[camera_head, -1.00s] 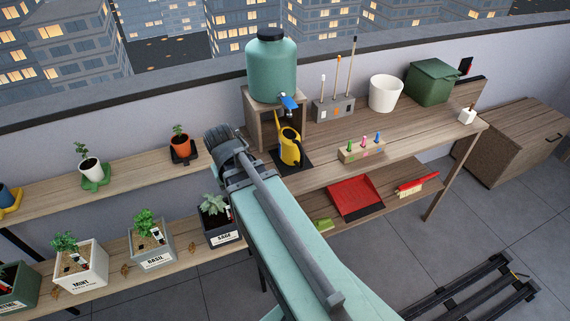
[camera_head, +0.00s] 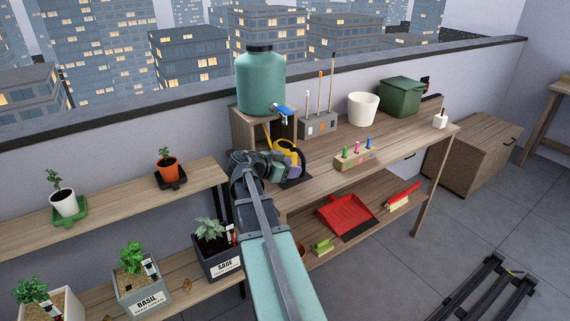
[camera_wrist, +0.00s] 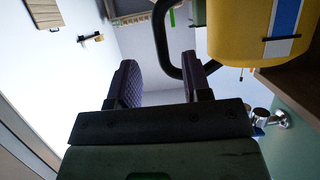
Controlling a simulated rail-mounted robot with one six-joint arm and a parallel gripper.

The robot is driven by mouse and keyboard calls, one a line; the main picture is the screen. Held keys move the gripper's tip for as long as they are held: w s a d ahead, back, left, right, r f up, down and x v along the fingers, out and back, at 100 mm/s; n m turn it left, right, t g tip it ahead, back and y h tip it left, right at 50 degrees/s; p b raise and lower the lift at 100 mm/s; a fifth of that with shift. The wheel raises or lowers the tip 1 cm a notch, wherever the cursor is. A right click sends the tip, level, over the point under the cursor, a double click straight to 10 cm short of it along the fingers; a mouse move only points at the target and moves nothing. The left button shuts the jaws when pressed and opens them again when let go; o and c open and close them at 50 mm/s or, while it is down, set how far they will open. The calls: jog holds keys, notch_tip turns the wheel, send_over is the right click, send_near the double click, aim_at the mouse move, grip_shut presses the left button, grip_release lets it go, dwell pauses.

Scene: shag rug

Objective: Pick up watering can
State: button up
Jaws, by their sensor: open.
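The yellow watering can (camera_head: 296,157) stands on a dark mat (camera_head: 296,182) on the workbench, below the tap of the green water tank. My arm hides part of it in the head view. In the wrist view its yellow body (camera_wrist: 240,32) fills the upper right, and its dark handle loop (camera_wrist: 160,40) curves down toward the gap between my fingers. My gripper (camera_wrist: 163,72) is open and empty, close to the handle side of the can. I cannot tell whether the handle lies between the fingers or just beyond their tips.
The green tank (camera_head: 261,82) on its wooden stand (camera_head: 243,126) rises close behind the can. A tool block (camera_head: 318,126), a peg block (camera_head: 357,158) and a white bucket (camera_head: 363,108) stand to the right. Potted plants line the shelf (camera_head: 120,210) at left.

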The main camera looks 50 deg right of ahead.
aim_at(303, 172)
jog(key=shift+s+d+f, duration=0.1)
jog(key=shift+d+f, duration=0.1)
jog(key=shift+d, duration=0.15)
jog(key=b+x, duration=0.1)
jog(key=x, duration=0.4)
jog(key=shift+b, duration=0.4)
jog(key=shift+r, duration=0.15)
grip_shut()
